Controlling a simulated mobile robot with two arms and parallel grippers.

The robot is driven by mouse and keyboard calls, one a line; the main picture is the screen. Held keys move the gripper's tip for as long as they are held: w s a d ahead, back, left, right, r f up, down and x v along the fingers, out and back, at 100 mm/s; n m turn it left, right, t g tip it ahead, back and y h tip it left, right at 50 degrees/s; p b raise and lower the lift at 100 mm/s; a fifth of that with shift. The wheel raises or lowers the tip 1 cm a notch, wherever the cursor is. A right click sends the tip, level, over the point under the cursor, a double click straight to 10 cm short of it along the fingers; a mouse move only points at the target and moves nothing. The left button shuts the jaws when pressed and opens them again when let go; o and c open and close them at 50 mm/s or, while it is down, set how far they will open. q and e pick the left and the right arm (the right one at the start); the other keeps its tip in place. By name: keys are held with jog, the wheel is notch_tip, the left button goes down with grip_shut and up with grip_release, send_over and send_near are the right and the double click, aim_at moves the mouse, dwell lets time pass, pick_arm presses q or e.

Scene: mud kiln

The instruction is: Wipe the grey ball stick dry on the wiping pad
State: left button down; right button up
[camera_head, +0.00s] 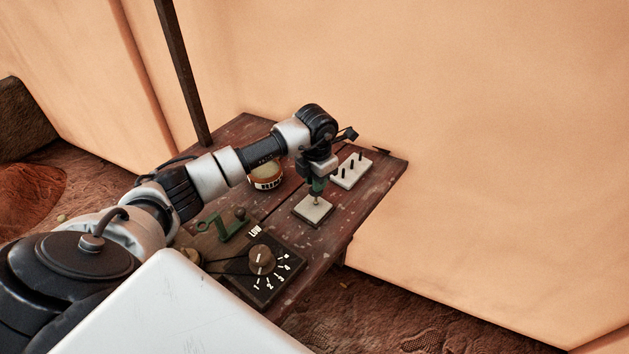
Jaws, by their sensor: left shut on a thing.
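My left gripper (317,187) points down over the wiping pad (313,211), a pale square on a dark base near the table's right edge. It is shut on a thin stick, taken to be the grey ball stick (316,201). Only a short lower piece of the stick shows below the fingers. Its low end is at the middle of the pad; I cannot tell whether it touches. The rest of the stick is hidden by the gripper. My right gripper is not in view.
A white block with several black pegs (350,171) stands behind the pad. A round labelled jar (266,177) is left of it. A green lever (226,229) and a dial box (262,274) are nearer on the wooden table (310,258). A tan wall rises behind.

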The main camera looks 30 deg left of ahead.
pick_arm(q)
jog(key=shift+s+a+p, duration=0.1)
jog(key=shift+s+p, duration=0.4)
jog(key=shift+s, duration=0.55)
jog(key=shift+w+f+b, duration=0.1)
jog(key=shift+w+b, duration=0.8)
jog(key=shift+w, duration=0.2)
jog(key=shift+s, duration=0.1)
jog(key=shift+s+p, duration=0.4)
jog(key=shift+p, duration=0.05)
jog(key=shift+s, duration=0.6)
jog(key=shift+w, duration=0.5)
jog(key=shift+w+b, duration=0.6)
jog(key=shift+w, duration=0.05)
